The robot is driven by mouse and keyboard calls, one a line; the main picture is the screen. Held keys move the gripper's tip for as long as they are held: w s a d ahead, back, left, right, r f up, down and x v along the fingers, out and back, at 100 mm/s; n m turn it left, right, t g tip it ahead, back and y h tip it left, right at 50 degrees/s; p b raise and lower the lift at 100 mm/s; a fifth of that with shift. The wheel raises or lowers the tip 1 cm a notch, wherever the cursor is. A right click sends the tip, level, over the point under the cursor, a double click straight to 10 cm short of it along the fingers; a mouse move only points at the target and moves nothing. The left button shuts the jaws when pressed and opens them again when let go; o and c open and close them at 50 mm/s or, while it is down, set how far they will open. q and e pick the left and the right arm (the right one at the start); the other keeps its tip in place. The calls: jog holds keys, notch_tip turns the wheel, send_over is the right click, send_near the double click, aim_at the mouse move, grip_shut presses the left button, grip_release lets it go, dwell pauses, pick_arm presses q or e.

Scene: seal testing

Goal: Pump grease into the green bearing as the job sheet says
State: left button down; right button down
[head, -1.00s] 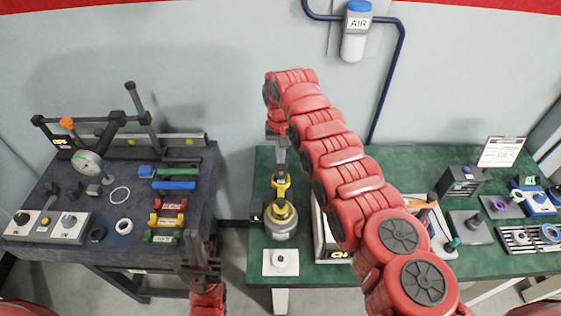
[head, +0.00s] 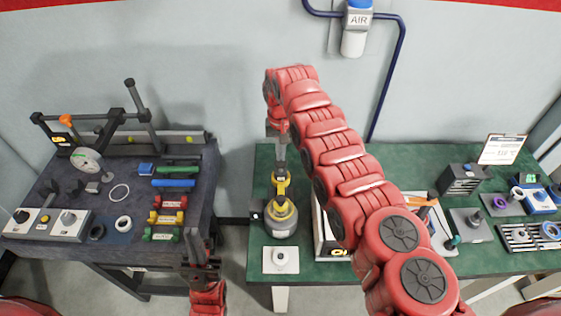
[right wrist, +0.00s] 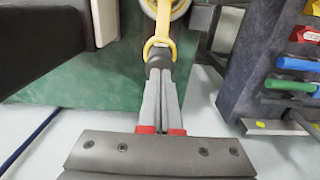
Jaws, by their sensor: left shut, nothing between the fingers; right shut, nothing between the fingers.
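A grey pot with a yellow top (head: 281,219), apparently the grease pump, stands on the green bench. My right gripper (head: 281,166) is right above it, pointing down. In the right wrist view its fingers (right wrist: 160,78) are shut together, with the tips at the dark top of a yellow loop handle (right wrist: 160,47); I cannot tell whether they touch. My left gripper (head: 200,250) is shut and empty, low in front of the dark bench. A white plate with a round pale part (head: 280,258) lies in front of the pot. I cannot make out a green bearing. A clipboard sheet (head: 503,149) is unreadable.
The dark bench (head: 130,190) at left holds a gauge stand, rings and coloured blocks. My right arm crosses the green bench (head: 350,268) and hides part of a boxed device. Several fixtures stand at the right. A floor gap separates the benches.

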jog(key=shift+f+b, duration=0.9)
jog(key=shift+f, duration=0.55)
jog(key=shift+r, duration=1.95)
jog(key=shift+r, duration=0.6)
jog(key=shift+r+p, duration=0.35)
jog(key=shift+r, duration=2)
